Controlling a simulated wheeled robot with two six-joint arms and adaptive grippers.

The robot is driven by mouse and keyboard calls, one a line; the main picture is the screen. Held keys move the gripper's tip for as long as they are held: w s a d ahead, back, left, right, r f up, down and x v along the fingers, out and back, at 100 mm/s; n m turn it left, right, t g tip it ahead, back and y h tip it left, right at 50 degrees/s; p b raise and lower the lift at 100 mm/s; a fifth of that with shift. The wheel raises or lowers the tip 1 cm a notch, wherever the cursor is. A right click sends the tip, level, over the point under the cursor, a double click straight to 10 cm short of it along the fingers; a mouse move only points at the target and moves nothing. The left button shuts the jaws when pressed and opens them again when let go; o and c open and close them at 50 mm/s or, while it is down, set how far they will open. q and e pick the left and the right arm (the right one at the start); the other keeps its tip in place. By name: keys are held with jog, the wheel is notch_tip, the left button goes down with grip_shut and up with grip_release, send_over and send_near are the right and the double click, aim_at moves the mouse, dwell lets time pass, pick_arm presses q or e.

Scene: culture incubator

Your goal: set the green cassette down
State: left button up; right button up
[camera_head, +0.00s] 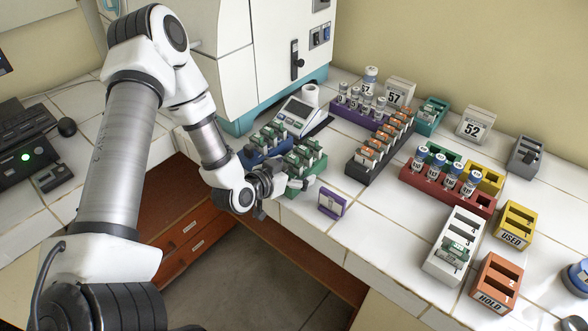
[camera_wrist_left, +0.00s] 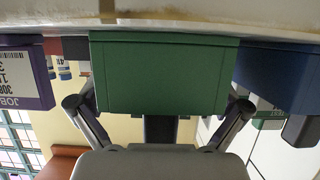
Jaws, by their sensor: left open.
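My left gripper (camera_head: 290,186) is open at the front end of the green rack (camera_head: 318,169), low over the bench. In the left wrist view, which is upside down, its fingers are spread on either side of the green rack's end face (camera_wrist_left: 165,75); no cassette shows between them. Several green-and-white cassettes (camera_head: 303,153) stand in the green rack, and more in the blue rack (camera_head: 252,160) beside it. Another green-and-white cassette (camera_head: 456,249) sits in the white rack (camera_head: 437,266) at the right. Which one is the task's cassette, I cannot tell. My right gripper is out of view.
A purple job card (camera_head: 332,203) stands close right of my left gripper. A dark rack of orange cassettes (camera_head: 374,146), a red vial rack (camera_head: 430,186), a yellow bin (camera_head: 514,225) and an orange bin (camera_head: 495,284) lie further right. The tiles before the red rack are clear.

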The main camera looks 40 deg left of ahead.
pick_arm(q)
jog(key=shift+r, duration=0.15)
jog(key=d+p+v, duration=0.1)
jog(key=p+v, duration=0.5)
jog(key=v, duration=0.6)
jog(key=s+d+f+g, duration=0.5)
jog(key=s+f+g, duration=0.1)
jog(key=s+f, duration=0.2)
jog(key=s+d+f+n+g+y, duration=0.1)
jog(key=s+d+f+g, duration=0.3)
jog(key=s+f+g, duration=0.3)
notch_tip(320, 180, down, 3)
jog(key=shift+s+d+r+g, duration=0.1)
jog(key=shift+s+d+g, duration=0.25)
jog(key=shift+s, duration=0.85)
